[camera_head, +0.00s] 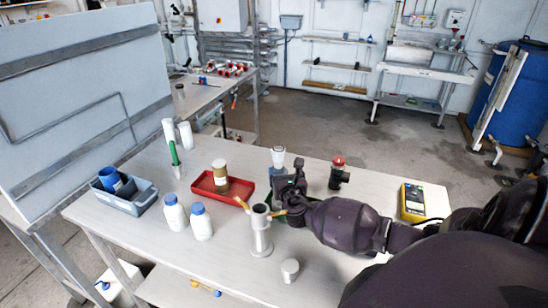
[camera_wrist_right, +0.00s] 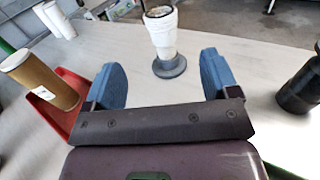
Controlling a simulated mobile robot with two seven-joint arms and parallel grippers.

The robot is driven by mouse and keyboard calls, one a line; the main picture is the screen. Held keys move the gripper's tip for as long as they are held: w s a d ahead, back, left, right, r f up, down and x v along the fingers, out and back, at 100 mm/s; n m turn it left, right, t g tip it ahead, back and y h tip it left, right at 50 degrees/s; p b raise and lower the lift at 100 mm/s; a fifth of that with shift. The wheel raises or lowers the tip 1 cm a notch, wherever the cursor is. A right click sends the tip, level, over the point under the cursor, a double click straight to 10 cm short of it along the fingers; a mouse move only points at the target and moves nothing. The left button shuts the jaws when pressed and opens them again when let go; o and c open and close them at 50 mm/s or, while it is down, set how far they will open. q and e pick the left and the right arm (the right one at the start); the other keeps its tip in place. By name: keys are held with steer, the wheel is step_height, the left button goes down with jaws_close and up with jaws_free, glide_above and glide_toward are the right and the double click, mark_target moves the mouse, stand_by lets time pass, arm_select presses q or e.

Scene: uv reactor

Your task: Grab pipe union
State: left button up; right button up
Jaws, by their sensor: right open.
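My right gripper (camera_head: 288,182) is over the middle of the white table, pointing towards its far side. In the right wrist view its two blue fingers (camera_wrist_right: 162,72) are spread wide with nothing between the pads. A white fitting with a dark grey round base (camera_wrist_right: 163,35) stands upright just beyond the fingertips, roughly centred between them. It looks like the pipe union, but I cannot be sure. In the head view this white fitting (camera_head: 278,155) rises behind the gripper, which hides its lower part. My left gripper is not in view.
A red tray (camera_head: 207,191) with a brown cylinder (camera_head: 220,172) stands to the left; a dark red-topped valve (camera_head: 338,174) stands to the right. A grey post with yellow handles (camera_head: 261,236) and a white cup (camera_head: 290,270) are nearer. A yellow meter (camera_head: 412,202) lies far right.

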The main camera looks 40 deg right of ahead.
mark_target(280, 155)
steer(key=x, duration=0.4)
steer(key=shift+w+d, duration=0.1)
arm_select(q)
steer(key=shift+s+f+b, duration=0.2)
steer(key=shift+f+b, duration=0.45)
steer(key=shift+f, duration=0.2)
arm_select(e)
steer(key=shift+x, duration=3.15)
steer(key=shift+c, duration=0.5)
steer(key=c, duration=0.7)
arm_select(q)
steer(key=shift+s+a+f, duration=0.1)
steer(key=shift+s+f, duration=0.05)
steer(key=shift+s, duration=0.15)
arm_select(e)
steer(key=c, duration=0.3)
